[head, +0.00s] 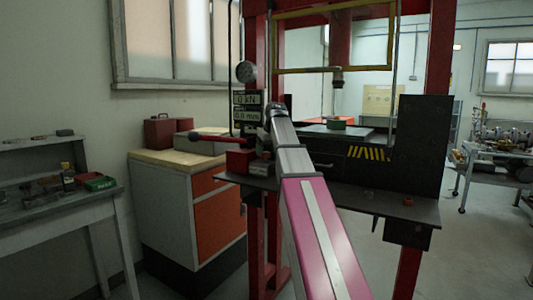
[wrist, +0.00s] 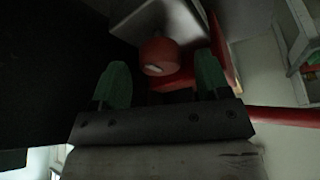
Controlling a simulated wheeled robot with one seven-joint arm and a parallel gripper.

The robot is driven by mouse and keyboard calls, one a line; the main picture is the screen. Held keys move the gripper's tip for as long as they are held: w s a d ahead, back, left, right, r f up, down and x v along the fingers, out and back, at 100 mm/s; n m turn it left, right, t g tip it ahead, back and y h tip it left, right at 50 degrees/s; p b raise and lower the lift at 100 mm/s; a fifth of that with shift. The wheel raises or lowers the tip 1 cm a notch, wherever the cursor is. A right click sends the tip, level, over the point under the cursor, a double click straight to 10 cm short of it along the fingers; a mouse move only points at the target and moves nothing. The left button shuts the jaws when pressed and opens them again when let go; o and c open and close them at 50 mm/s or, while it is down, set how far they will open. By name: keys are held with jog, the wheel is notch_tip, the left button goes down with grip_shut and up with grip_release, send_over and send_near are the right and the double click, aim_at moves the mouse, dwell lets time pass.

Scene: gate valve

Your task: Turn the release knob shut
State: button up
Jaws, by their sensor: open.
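A round red knob (wrist: 160,55) with a pale mark on its face shows in the wrist view. I take it for the release knob. My gripper (wrist: 162,80) is open, with one green finger to the left of the knob and one to the right. The knob lies a little beyond the fingertips or between them; I cannot tell which, and no contact shows. In the head view my arm reaches to the left side of the red press frame (head: 438,50), and I cannot make out the knob or the fingers there.
A red lever (head: 205,136) sticks out left of the press; it also crosses the wrist view's right side (wrist: 290,117). A gauge (head: 245,72) and readouts (head: 246,107) sit above. An orange-fronted cabinet (head: 215,212) stands at left. A dark press table (head: 405,207) lies right of my arm.

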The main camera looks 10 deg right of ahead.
jog(key=shift+w+f, duration=0.2)
jog(key=shift+f, duration=0.35)
jog(key=c, duration=0.9)
jog(key=shift+c, duration=0.2)
